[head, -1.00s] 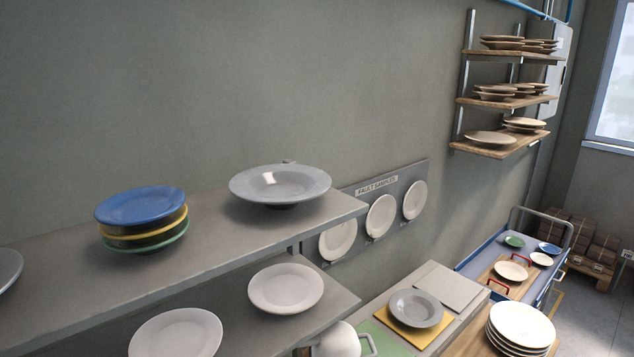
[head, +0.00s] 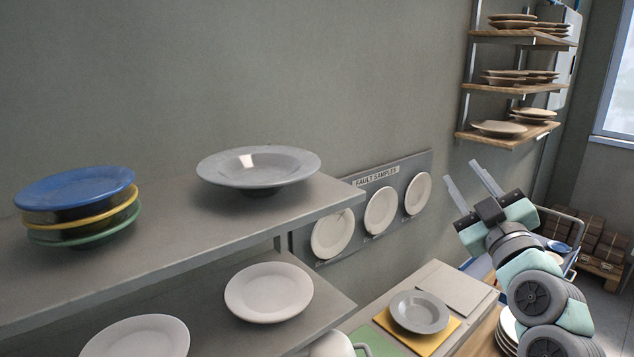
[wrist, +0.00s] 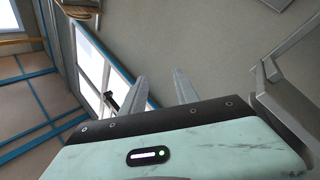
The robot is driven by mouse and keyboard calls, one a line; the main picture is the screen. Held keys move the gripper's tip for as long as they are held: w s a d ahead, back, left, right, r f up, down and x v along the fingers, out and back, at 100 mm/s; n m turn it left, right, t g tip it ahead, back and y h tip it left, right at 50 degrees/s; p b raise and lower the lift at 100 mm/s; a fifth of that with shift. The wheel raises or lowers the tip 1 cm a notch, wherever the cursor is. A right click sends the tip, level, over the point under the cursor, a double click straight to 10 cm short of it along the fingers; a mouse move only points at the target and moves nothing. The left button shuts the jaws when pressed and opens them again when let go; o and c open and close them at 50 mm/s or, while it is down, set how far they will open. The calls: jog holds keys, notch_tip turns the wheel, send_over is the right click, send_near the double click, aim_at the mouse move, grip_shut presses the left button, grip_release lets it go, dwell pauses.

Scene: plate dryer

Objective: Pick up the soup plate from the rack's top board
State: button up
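The grey soup plate (head: 258,168), with a wide rim and a shallow bowl, sits near the right end of the rack's grey top board (head: 185,240) in the head view. My gripper (head: 471,177) is raised to the right of the rack, well apart from the plate. Its two fingers are spread and empty, pointing up and to the left. The wrist view shows the same open fingers (wrist: 161,88) against wall, window and ceiling; the plate is not in that view.
A stack of blue, yellow and green plates (head: 78,205) stands left on the top board. White plates (head: 268,292) lie on the board below. A fault samples panel (head: 382,207) hangs on the wall behind. Another grey plate (head: 419,312) lies on a yellow mat.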

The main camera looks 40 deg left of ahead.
jog(key=s+a+r+n+g+y+b, duration=0.1)
jog(key=s+a+r+n+g, duration=0.2)
jog(key=s+a+n+g, duration=0.15)
jog(key=s+a+r+n+g+y, duration=0.1)
jog(key=s+a+r+n+g, duration=0.1)
jog(key=s+a+n+g, duration=0.3)
jog(key=n+g+h+b, duration=0.1)
jog(key=n+g+h, duration=0.15)
jog(key=n, duration=0.45)
send_near(292, 182)
jog(key=w, duration=0.2)
jog(key=shift+n+g+y, duration=0.35)
jog(key=shift+g, duration=0.25)
jog(key=x, duration=0.2)
jog(key=p+x, duration=0.1)
jog(key=x, duration=0.1)
jog(key=shift+s+a+f, duration=0.1)
jog(key=shift+s+f, duration=0.1)
jog(key=shift+s, duration=0.2)
jog(key=shift+w+a+f, duration=0.15)
jog(key=shift+a, duration=0.4)
jog(key=p+x, duration=0.1)
jog(key=x, duration=0.2)
jog(key=p+x, duration=0.1)
jog(key=shift+s+a+p, duration=0.25)
jog(key=shift+a+p, duration=0.05)
jog(key=shift+p, duration=0.05)
jog(key=shift+w+a+f, duration=0.1)
jog(key=shift+a, duration=0.2)
grip_shut()
